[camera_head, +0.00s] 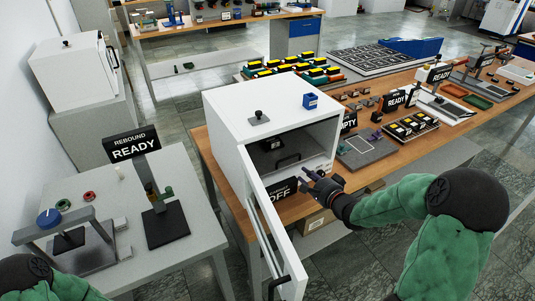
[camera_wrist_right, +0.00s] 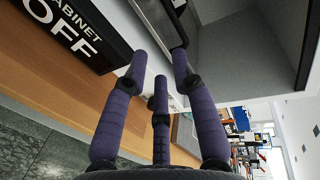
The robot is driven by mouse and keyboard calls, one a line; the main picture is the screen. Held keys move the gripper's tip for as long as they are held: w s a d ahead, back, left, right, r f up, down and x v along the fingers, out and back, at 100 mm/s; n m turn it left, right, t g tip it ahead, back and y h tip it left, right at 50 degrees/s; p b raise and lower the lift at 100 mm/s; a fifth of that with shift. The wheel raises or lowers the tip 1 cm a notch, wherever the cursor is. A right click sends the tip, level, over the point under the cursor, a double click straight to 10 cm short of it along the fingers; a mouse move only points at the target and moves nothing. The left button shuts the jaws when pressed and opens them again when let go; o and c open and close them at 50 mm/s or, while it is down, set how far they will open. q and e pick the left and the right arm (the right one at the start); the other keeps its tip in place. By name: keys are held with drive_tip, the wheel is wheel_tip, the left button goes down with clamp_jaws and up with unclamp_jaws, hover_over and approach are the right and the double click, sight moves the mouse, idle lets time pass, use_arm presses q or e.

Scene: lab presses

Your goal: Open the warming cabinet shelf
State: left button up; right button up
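The white warming cabinet (camera_head: 240,130) stands on the wooden bench, with its hinged door (camera_head: 262,215) swung open toward me. Inside, the shelf shows a dark handle (camera_head: 288,160) at its front; the shelf looks pushed in. My right gripper (camera_head: 308,178) is in front of the opening, by the "CABINET OFF" sign (camera_head: 282,192). In the right wrist view its fingers (camera_wrist_right: 159,62) are spread with nothing between them, and a dark handle bar (camera_wrist_right: 176,28) lies just beyond the tips, apparently not gripped. My left gripper is out of view; only its green arm shows at bottom left.
The open door edge and its handle (camera_head: 279,284) stand left of my right arm. A small blue block (camera_head: 310,101) and a dark knob sit on the cabinet top. Bench items, including a grey tray (camera_head: 366,151), lie to the right. A "REBOUND READY" stand (camera_head: 131,146) is at left.

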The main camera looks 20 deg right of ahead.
sight(290, 157)
drive_tip(key=b+x, duration=0.1)
drive_tip(key=x, duration=0.2)
drive_tip(key=r+x, duration=0.1)
drive_tip(key=x, duration=0.2)
drive_tip(key=b+x, duration=0.1)
drive_tip(key=x, duration=0.2)
drive_tip(key=shift+w+r+b, duration=0.25)
drive_tip(key=shift+w+b, duration=0.1)
drive_tip(key=shift+w, duration=0.05)
drive_tip(key=shift+x, duration=0.8)
clamp_jaws()
